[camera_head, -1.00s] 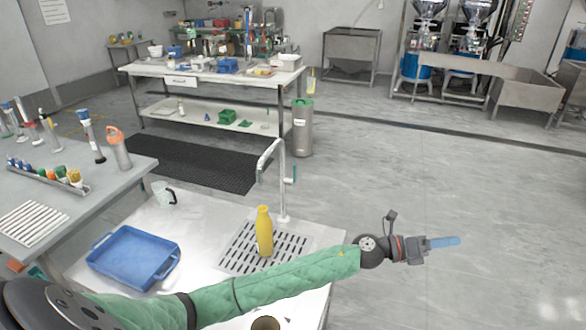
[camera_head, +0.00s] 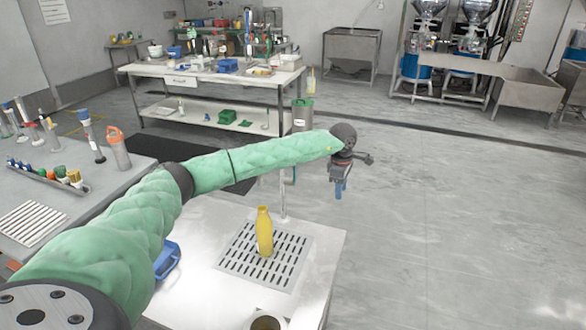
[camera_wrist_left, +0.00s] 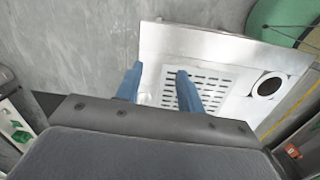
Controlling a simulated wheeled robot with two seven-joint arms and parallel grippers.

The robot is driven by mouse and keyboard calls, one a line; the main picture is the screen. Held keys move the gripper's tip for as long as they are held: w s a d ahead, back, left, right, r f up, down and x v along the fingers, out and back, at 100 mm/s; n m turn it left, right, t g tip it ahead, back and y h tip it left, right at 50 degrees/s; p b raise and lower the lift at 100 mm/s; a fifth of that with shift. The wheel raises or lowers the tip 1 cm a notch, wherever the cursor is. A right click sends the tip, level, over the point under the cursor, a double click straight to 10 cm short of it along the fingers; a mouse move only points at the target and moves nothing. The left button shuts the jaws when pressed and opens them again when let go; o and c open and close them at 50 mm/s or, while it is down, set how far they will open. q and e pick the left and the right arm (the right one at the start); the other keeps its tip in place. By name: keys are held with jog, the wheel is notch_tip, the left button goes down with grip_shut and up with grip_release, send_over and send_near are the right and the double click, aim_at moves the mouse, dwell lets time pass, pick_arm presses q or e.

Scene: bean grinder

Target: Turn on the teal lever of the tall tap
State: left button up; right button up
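The tall tap (camera_head: 284,198) stands at the back of the metal counter. My left forearm hides its top and spout in the head view. A small teal bit, likely the lever (camera_head: 292,178), shows just below the forearm, right of the tap's post. My left gripper (camera_head: 339,192) hangs to the right of the tap, apart from it, with its blue fingers pointing down. In the left wrist view the two blue fingers (camera_wrist_left: 158,88) are spread with nothing held between them. The tap is not clearly seen there. My right gripper is out of view.
A yellow bottle (camera_head: 264,232) stands on the slotted drain grate (camera_head: 238,268) in front of the tap. A round cup (camera_head: 266,322) is at the counter's front. A blue tray (camera_head: 167,262) is mostly hidden by my arm. The floor right of the counter is clear.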

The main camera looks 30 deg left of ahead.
aim_at(293, 179)
pick_arm(q)
jog(key=a+r+n+g+y, duration=0.15)
jog(key=a+r, duration=0.25)
jog(key=a, duration=0.4)
jog(key=a+r+m+y, duration=0.1)
jog(key=a+r+y, duration=0.2)
jog(key=a+r, duration=0.35)
jog(key=shift+n+y, duration=0.25)
jog(key=shift+a+p+x, duration=0.2)
jog(key=shift+p+x, duration=0.6)
jog(key=shift+x, duration=1.7)
jog(key=shift+a+p+x, duration=0.15)
jog(key=shift+p+x, duration=0.65)
jog(key=shift+x, duration=1.7)
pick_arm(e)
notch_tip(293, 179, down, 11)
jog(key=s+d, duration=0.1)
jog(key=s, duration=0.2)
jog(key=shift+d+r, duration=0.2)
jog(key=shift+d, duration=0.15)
pick_arm(q)
jog(key=shift+w+r, duration=0.1)
jog(key=shift+w, duration=0.05)
grip_shut()
